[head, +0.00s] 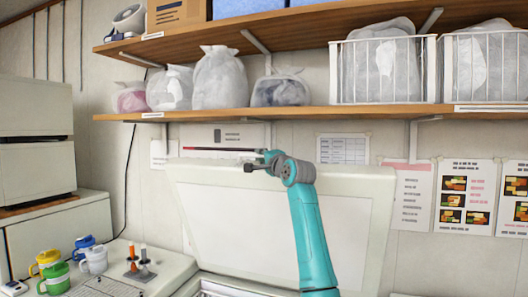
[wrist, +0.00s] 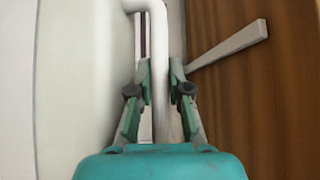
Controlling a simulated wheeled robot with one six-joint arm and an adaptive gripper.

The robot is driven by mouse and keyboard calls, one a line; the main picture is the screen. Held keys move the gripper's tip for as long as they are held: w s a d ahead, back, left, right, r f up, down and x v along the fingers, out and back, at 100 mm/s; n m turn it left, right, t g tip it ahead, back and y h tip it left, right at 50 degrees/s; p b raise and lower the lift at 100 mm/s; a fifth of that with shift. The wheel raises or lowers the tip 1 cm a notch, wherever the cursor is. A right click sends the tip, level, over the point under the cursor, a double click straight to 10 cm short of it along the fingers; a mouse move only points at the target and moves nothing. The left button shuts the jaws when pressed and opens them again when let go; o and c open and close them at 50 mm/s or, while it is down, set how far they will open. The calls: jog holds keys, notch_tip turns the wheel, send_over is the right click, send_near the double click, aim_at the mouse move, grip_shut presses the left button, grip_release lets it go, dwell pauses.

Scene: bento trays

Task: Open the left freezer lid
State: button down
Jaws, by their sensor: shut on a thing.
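The freezer lid (head: 230,222) is a large white panel in the head view. It stands raised and steeply tilted, with its inner face toward me. Part of the freezer opening (head: 218,288) shows below it. My teal arm reaches up in front of the lid to its top edge, where my gripper is mostly hidden. In the wrist view my gripper (wrist: 160,66) is shut on the white bar handle (wrist: 157,28), one finger on each side. The lid's outer face is hidden in the head view.
A wooden shelf (head: 320,113) with bags and white wire baskets (head: 384,70) hangs just above the lid. Several cups, among them a green one (head: 55,278), stand on the counter at lower left. Papers hang on the wall at right.

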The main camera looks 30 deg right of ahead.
jog(key=shift+s+a+f, duration=0.3)
jog(key=shift+s+a, duration=0.05)
jog(key=shift+a, duration=0.1)
jog(key=c, duration=1.4)
grip_release()
jog(key=shift+o, duration=0.2)
jog(key=s+a+f, duration=0.1)
jog(key=s, duration=1)
jog(key=shift+s+a+f, duration=0.2)
jog(key=shift+s+f, duration=0.1)
jog(key=shift+s, duration=0.1)
